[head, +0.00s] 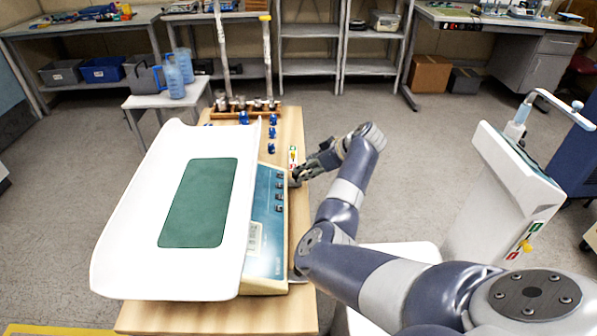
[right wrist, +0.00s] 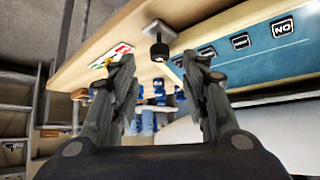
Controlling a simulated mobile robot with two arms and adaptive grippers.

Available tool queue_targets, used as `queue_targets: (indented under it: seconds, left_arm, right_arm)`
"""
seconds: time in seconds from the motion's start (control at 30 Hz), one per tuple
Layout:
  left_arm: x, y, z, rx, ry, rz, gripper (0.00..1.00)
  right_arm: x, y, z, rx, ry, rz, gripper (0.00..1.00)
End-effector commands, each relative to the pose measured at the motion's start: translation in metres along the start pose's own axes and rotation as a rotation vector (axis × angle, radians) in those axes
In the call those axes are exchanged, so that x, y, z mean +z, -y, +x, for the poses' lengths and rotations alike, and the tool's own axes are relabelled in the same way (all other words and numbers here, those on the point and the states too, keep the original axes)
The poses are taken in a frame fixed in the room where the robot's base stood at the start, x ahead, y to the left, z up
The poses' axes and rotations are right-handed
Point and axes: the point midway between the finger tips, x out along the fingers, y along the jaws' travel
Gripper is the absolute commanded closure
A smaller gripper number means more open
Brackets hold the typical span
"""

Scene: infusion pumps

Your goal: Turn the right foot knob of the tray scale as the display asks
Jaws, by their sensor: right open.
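The tray scale has a long white tray (head: 120,235) with a green mat (head: 200,203) and a blue side panel (head: 265,225) with several small windows or buttons. In the right wrist view the panel (right wrist: 250,45) shows a lit "NO" sign (right wrist: 283,27). A black foot knob (right wrist: 159,51) hangs from a metal bracket (right wrist: 160,32) beside the panel. My right gripper (head: 303,174) is at the scale's far right corner. In its wrist view the gripper (right wrist: 158,68) is open, with the knob between and just beyond the fingertips, no contact visible. My left gripper is not in view.
A card with red and green marks (head: 293,157) lies on the wooden table (head: 170,318) close to the right gripper. Several blue items (head: 272,133) and a rack of metal pieces (head: 246,109) stand behind. A white cabinet (head: 500,190) stands at the right.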

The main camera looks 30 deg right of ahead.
Motion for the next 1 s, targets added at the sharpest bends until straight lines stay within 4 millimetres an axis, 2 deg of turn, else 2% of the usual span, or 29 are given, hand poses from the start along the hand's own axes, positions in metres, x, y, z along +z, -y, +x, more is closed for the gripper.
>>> queue_targets:
  seconds: [0.1,0.33,0.5,0.77,0.8,0.97,1.0]
  left_arm:
    - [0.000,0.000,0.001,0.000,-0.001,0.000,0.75]
    - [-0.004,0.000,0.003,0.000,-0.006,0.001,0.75]
    - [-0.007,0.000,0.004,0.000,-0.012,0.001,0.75]
    - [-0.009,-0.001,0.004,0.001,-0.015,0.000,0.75]
    - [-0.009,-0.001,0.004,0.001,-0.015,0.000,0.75]
    - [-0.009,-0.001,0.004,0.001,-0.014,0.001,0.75]
    - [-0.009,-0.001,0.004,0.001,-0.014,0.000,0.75]
  right_arm:
    - [0.000,0.001,0.021,-0.004,0.000,0.002,0.58]
    - [0.001,0.000,0.047,-0.001,0.001,0.001,0.58]
    - [0.000,0.000,0.054,0.000,0.000,0.001,0.58]
    - [0.001,0.000,0.055,0.001,0.001,0.001,0.58]
    - [0.001,0.000,0.055,0.001,0.001,0.001,0.60]
    - [0.001,0.000,0.055,0.001,0.001,0.001,0.97]
    - [0.001,0.000,0.055,0.001,0.001,0.001,1.00]
